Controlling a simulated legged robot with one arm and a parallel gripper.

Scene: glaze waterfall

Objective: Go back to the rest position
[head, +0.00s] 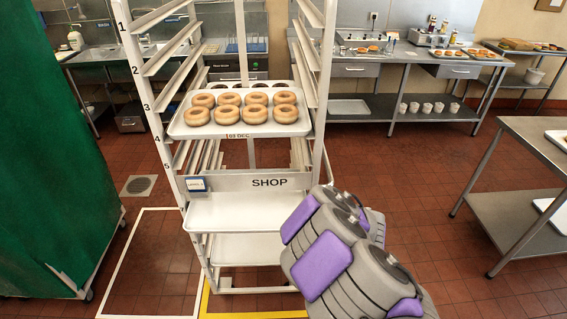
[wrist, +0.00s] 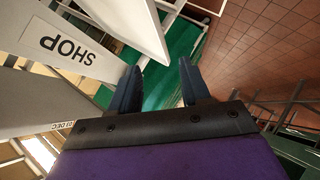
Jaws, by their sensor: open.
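My gripper (wrist: 160,85) is open in the wrist view, with two dark fingers apart and nothing between them. In that view the left finger is close to the rack's panel with the SHOP label (wrist: 62,47), seen upside down; I cannot tell whether they touch. In the head view my grey and purple arm is at the lower right, in front of the rack, and hides the fingers. The white tray of glazed doughnuts (head: 287,130) sits in the rack (head: 150,104) at level 4. The SHOP panel (head: 232,185) is below it.
White trays (head: 245,212) sit lower in the rack. A green-covered trolley (head: 45,150) stands at the left. A steel table (head: 530,135) is at the right, with open tiled floor (head: 430,190) between it and the rack. Steel counters line the back.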

